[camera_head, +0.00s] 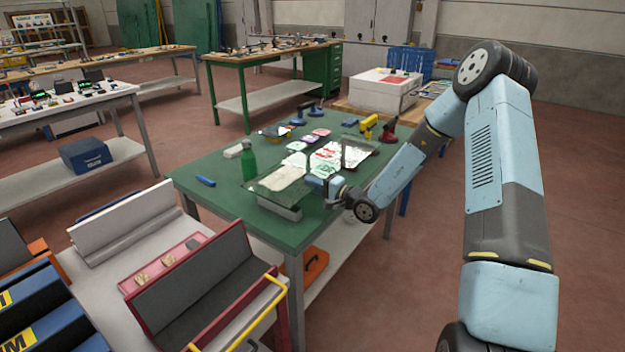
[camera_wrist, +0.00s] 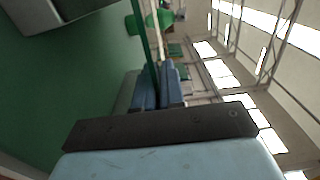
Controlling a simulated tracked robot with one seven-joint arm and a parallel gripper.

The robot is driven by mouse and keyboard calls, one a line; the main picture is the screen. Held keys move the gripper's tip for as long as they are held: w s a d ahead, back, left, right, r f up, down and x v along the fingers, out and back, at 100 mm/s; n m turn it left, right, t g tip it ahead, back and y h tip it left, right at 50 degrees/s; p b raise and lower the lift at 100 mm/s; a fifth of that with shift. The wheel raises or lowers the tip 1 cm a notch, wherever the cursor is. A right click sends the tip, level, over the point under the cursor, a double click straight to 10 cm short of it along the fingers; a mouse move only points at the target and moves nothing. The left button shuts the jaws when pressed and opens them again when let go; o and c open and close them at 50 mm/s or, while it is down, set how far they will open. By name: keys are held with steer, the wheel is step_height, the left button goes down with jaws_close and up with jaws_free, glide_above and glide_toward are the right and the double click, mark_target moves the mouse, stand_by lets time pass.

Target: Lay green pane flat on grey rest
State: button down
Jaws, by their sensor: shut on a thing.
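The green pane (camera_head: 268,183) is a thin see-through sheet held roughly level over the near part of the green table. My gripper (camera_head: 330,184) is shut on its right edge. In the wrist view the pane (camera_wrist: 143,35) shows edge-on as a thin green line between the blue finger pads of my gripper (camera_wrist: 158,88). The grey rest (camera_head: 281,209) is a low grey block on the table, below the pane and partly hidden by it. A grey block at the top left of the wrist view (camera_wrist: 55,12) looks like the rest, with a gap between it and the pane.
A green spray bottle (camera_head: 248,162) stands just behind the pane. A blue-handled tool (camera_head: 205,181) lies at the table's left edge. Papers (camera_head: 327,158) and several tools lie farther back. A red-framed rack (camera_head: 200,290) stands at the front left.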

steer(key=shift+a+f, duration=0.1)
steer(key=shift+f, duration=2)
steer(key=shift+f, duration=0.1)
steer(key=c, duration=1.1)
jaws_free()
steer(key=shift+c, duration=0.2)
steer(key=shift+s, duration=0.1)
steer(key=v, duration=1.3)
steer(key=shift+s+d, duration=0.15)
steer(key=shift+d, duration=0.2)
steer(key=shift+f, duration=0.1)
